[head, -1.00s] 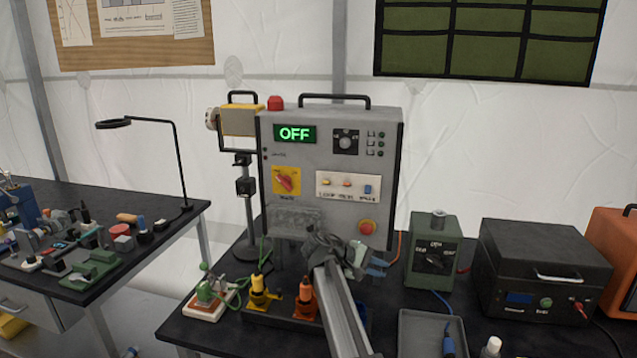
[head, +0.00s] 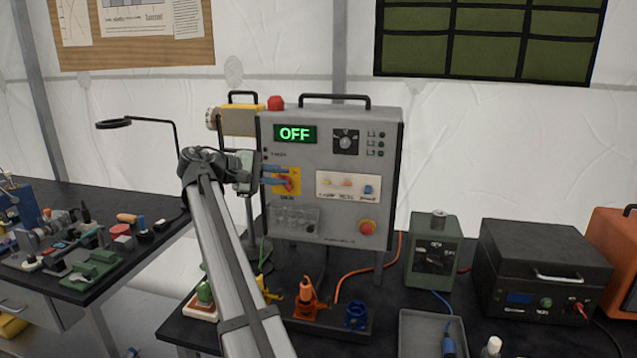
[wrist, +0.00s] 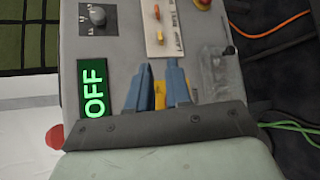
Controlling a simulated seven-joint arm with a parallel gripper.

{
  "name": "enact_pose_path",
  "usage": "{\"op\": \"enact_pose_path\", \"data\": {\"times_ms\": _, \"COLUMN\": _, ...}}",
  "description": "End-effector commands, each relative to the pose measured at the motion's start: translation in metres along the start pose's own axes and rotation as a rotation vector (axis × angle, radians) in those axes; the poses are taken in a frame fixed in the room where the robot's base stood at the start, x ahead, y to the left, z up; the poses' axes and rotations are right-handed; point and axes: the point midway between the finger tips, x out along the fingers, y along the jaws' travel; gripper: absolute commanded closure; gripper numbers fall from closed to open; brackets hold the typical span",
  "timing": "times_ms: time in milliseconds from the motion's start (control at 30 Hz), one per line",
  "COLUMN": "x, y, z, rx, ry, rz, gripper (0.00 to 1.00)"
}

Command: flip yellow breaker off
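The panel display (head: 295,134) reads OFF in green.
A red emergency button (head: 367,228) sits low on the panel. Yellow, orange and blue connectors (head: 306,300) stand below it with cables. A green box (head: 436,250) and a black box (head: 545,270) are to the right.

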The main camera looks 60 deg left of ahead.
Motion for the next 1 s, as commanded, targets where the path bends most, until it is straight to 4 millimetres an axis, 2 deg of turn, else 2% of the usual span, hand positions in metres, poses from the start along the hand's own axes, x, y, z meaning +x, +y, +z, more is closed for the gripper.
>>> {"op": "enact_pose_path", "data": {"times_ms": 400, "x": 0.075, "y": -0.001, "z": 0.001, "rx": 0.000, "ry": -0.003, "rz": -0.001, "gripper": 0.81}}
{"op": "enact_pose_path", "data": {"times_ms": 600, "x": 0.103, "y": -0.001, "z": 0.001, "rx": 0.001, "ry": -0.002, "rz": -0.002, "gripper": 0.81}}
{"op": "enact_pose_path", "data": {"times_ms": 800, "x": 0.118, "y": -0.001, "z": 0.000, "rx": 0.000, "ry": 0.000, "rz": -0.001, "gripper": 0.81}}
{"op": "enact_pose_path", "data": {"times_ms": 1000, "x": 0.122, "y": -0.001, "z": 0.000, "rx": 0.000, "ry": 0.000, "rz": -0.001, "gripper": 0.81}}
